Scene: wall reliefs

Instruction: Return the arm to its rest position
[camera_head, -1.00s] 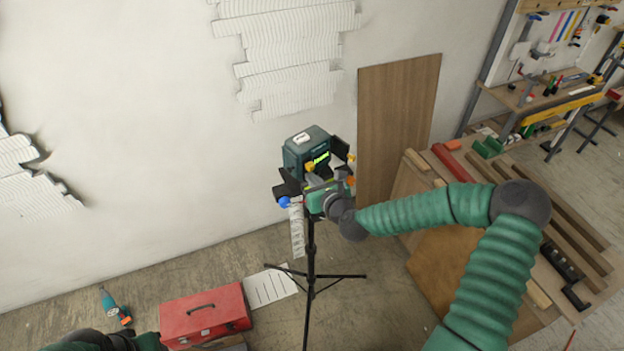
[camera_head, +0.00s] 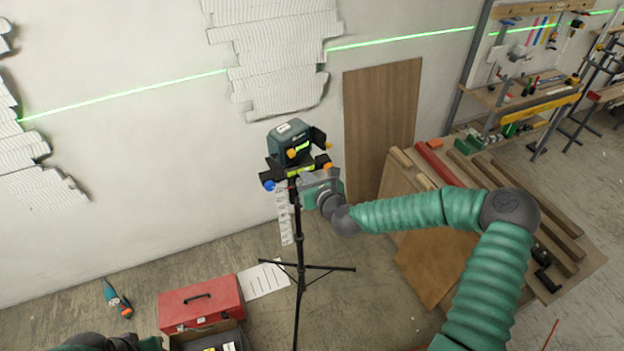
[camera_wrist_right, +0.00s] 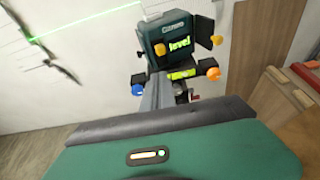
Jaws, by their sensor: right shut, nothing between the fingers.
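My right arm (camera_head: 408,212), green and ribbed, reaches in from the lower right, bent at its dark elbow. Its gripper (camera_head: 300,187) is close in front of the dark teal laser level (camera_head: 288,142), just below its body, near the tripod top. The level stands upright on a black tripod (camera_head: 298,250). In the right wrist view the gripper's grey fingers (camera_wrist_right: 158,92) are together, just below the level (camera_wrist_right: 172,35), whose screen reads "level" in green. I cannot tell whether they touch the mount. My left arm shows only at the bottom left edge; its gripper is out of view.
A green laser line (camera_head: 125,95) crosses the wall. A wooden board (camera_head: 380,130) leans behind the level. A workbench with planks (camera_head: 500,180) stands at the right. A red toolbox (camera_head: 200,302), a paper sheet (camera_head: 262,281) and a drill (camera_head: 117,299) lie on the floor.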

